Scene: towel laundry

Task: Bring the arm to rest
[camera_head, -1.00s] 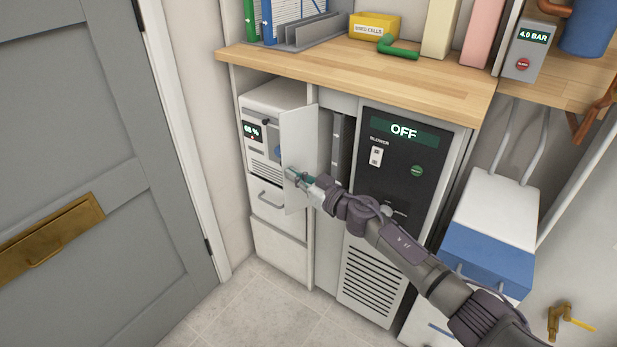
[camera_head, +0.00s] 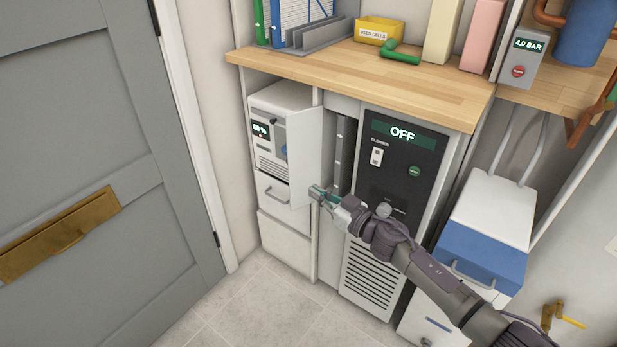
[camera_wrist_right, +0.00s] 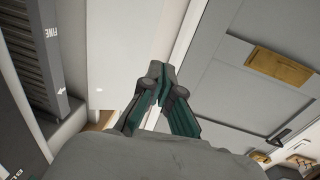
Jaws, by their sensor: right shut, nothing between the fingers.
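My right gripper (camera_head: 318,194) is shut and empty. It is in front of the cabinets below the wooden counter, at the lower right edge of an open white door panel (camera_head: 307,155). I cannot tell whether it touches the panel. In the right wrist view its dark green fingers (camera_wrist_right: 160,72) meet at the tips, with a pale panel behind them. My right arm reaches in from the lower right of the head view. My left gripper is not in view.
The blower unit (camera_head: 400,165) reads OFF, right of the gripper. A white cart with a blue band (camera_head: 482,258) stands further right. The wooden counter (camera_head: 370,80) overhangs above. A grey door (camera_head: 80,150) is at the left. The tiled floor (camera_head: 265,310) is clear.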

